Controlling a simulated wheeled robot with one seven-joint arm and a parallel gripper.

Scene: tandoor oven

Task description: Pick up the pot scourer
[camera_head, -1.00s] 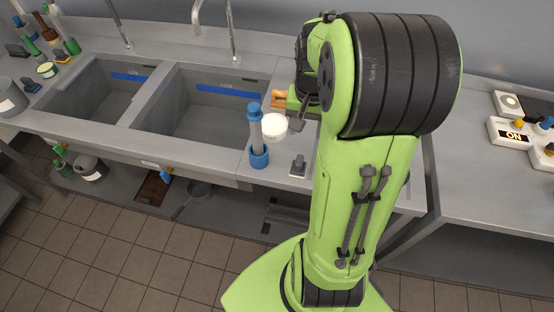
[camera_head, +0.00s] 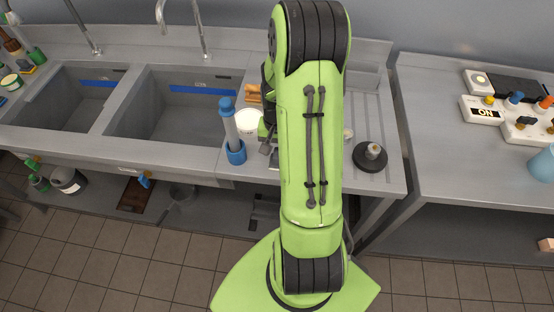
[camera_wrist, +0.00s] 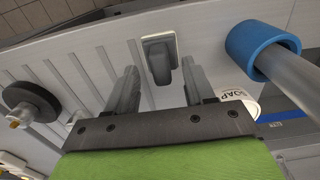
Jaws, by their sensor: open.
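What looks like the pot scourer, a pale pad with a grey handle (camera_wrist: 160,62), lies on the steel counter in the wrist view. My gripper (camera_wrist: 160,88) is open and empty, with a finger on either side of the scourer's handle in the picture. The scourer appears beyond the fingertips, apart from them; the exact gap is hard to judge. In the head view my arm hides most of the scourer and the fingers.
A blue-and-grey upright tool (camera_head: 231,130) and a white soap tub (camera_head: 249,121) stand left of my arm, near the sink basin (camera_head: 180,110). A black disc with a knob (camera_head: 370,156) lies on the ribbed drainboard to the right.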

